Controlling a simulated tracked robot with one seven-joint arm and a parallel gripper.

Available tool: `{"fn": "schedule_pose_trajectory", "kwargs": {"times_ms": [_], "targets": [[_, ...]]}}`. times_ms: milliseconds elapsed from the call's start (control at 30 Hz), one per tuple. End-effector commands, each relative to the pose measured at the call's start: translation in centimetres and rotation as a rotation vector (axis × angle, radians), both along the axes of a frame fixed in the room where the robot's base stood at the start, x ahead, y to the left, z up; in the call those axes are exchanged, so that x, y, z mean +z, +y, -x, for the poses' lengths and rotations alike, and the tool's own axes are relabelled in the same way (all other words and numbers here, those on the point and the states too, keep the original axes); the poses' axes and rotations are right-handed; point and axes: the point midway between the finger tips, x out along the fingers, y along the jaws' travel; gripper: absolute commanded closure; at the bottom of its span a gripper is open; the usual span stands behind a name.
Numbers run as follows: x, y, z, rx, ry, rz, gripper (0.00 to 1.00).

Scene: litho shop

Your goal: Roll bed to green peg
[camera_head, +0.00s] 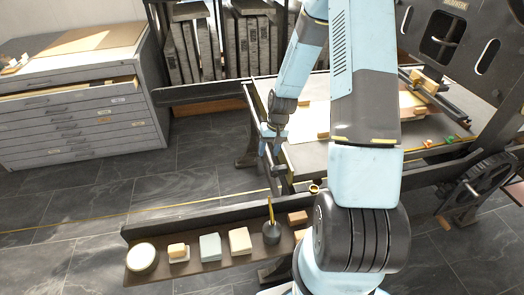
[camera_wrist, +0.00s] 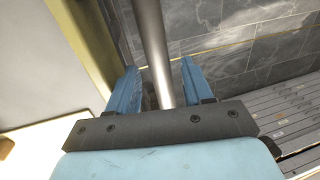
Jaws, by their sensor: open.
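The press bed (camera_head: 309,158) is a flat grey slab with a pale sheet on it, lying across the press frame behind my arm. A small green peg (camera_head: 450,140) seems to sit on the rail at the right; it is tiny here. My gripper (camera_head: 273,143) is at the left end of the bed. In the wrist view my gripper (camera_wrist: 157,82) is open, its two blue fingers on either side of a round metal bar (camera_wrist: 152,45). The bar looks uncaught between them; whether a finger touches it I cannot tell. My arm hides part of the bed.
A front shelf (camera_head: 210,255) holds a round tin (camera_head: 141,258), several blocks and a dark cup (camera_head: 271,233). A spoked wheel (camera_head: 485,183) stands at the right. A grey drawer cabinet (camera_head: 75,115) is at the left, with open tiled floor in front.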

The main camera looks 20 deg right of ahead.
Motion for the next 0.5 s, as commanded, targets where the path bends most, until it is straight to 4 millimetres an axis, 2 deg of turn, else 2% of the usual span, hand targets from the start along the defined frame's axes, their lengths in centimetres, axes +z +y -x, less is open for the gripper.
{"fn": "schedule_pose_trajectory", "kwargs": {"times_ms": [167,500], "targets": [[1.3,-0.3,-0.1,-0.001,-0.004,0.001,0.49],[6.6,-1.3,-0.1,-0.001,-0.004,0.001,0.49]]}}
